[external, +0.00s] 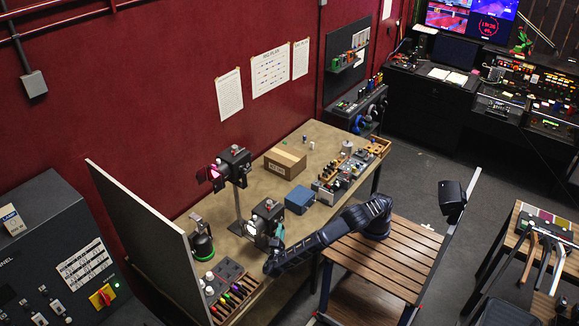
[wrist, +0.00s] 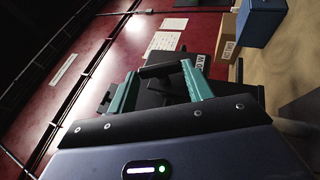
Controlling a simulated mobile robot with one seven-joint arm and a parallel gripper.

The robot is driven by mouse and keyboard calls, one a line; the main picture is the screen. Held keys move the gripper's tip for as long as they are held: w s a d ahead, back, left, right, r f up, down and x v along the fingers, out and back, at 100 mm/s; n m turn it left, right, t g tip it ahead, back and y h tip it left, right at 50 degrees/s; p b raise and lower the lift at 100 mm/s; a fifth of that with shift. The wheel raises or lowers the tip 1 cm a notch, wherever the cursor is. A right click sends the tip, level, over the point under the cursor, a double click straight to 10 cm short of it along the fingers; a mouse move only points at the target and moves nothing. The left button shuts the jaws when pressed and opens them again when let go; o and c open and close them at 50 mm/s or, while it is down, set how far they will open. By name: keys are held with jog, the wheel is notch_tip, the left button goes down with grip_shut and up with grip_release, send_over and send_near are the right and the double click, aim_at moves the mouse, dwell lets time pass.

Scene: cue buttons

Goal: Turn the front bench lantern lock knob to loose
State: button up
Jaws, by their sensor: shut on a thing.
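The front bench lantern (external: 266,212) is a dark box-shaped lamp at the near side of the wooden bench. My gripper (external: 277,235) is right at its near side, and its teal fingers show there. In the wrist view my gripper (wrist: 160,71) has its two teal fingers on either side of a black bar-like part (wrist: 158,71) of the lantern and is shut on it. This part appears to be the lock knob; its marking and turned position cannot be read. The lantern's dark body (wrist: 165,93) fills the space behind the fingers.
A second lantern (external: 235,163) with a pink glow stands on a post behind. A cardboard box (external: 285,161) and a blue box (external: 299,199) sit to the right on the bench. A grey panel (external: 146,226) stands at the left end. A control box with coloured knobs (external: 226,283) lies in front.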

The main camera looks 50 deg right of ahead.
dwell(0.3)
jog(key=o, duration=1)
jog(key=shift+v, duration=5.45)
jog(key=shift+f, duration=0.15)
jog(key=shift+d, duration=0.1)
